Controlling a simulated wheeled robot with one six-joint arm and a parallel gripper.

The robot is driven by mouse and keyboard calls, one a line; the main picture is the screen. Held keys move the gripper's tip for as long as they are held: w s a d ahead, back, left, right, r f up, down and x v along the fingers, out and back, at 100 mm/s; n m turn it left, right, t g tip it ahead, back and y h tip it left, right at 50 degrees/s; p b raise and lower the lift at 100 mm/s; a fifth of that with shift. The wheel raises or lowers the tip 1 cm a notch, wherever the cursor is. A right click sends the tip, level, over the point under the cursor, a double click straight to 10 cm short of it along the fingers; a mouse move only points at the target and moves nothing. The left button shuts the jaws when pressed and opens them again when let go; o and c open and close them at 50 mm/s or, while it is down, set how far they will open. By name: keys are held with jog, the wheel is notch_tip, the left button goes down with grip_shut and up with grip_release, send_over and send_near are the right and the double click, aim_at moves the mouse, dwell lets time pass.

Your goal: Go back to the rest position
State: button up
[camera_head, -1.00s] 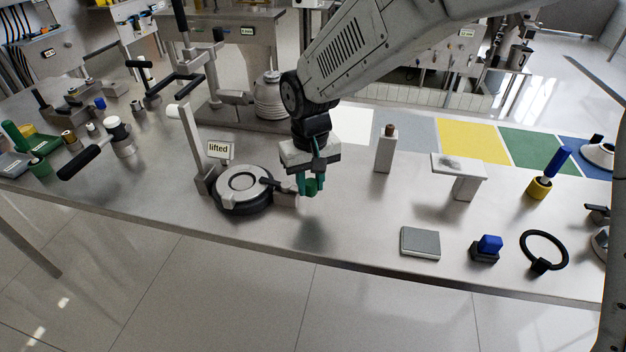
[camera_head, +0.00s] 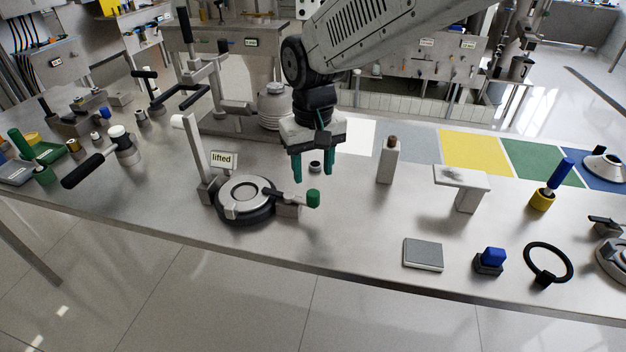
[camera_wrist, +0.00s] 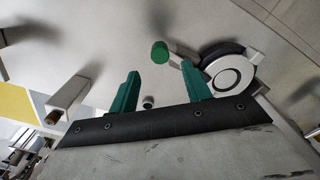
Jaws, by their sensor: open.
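My gripper (camera_head: 312,168) hangs above the bench, its two green fingers apart and nothing between them. It is up and behind the green-tipped handle (camera_head: 313,198) of the round disc device (camera_head: 245,212), clear of it. The device has a "lifted" sign (camera_head: 223,160) and an upright post beside it. In the wrist view my gripper (camera_wrist: 165,90) shows open fingers, with the green knob (camera_wrist: 160,52) beyond them and the disc device (camera_wrist: 228,75) to the right. A small dark cylinder (camera_head: 315,166) stands on the bench, seen between the fingers.
To the right stand a grey block with a brown top (camera_head: 388,162), a small T-shaped stand (camera_head: 462,180), a grey pad (camera_head: 423,254), a blue button (camera_head: 490,259) and a black ring (camera_head: 547,262). A large lever mechanism (camera_head: 200,80) stands back left. The bench front middle is clear.

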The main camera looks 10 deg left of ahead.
jog(key=shift+r, duration=0.4)
jog(key=s+d+r+m, duration=0.2)
jog(key=s+d, duration=0.5)
jog(key=d, duration=0.5)
jog(key=s+d+r+m+t, duration=0.1)
jog(key=s+d+r+m, duration=0.1)
jog(key=s+d, duration=0.5)
jog(key=s+d+r+m, duration=0.2)
jog(key=s+d, duration=0.6)
jog(key=d, duration=1)
jog(key=shift+d+r+m, duration=0.15)
jog(key=shift+r+m, duration=0.25)
jog(key=shift+r, duration=0.5)
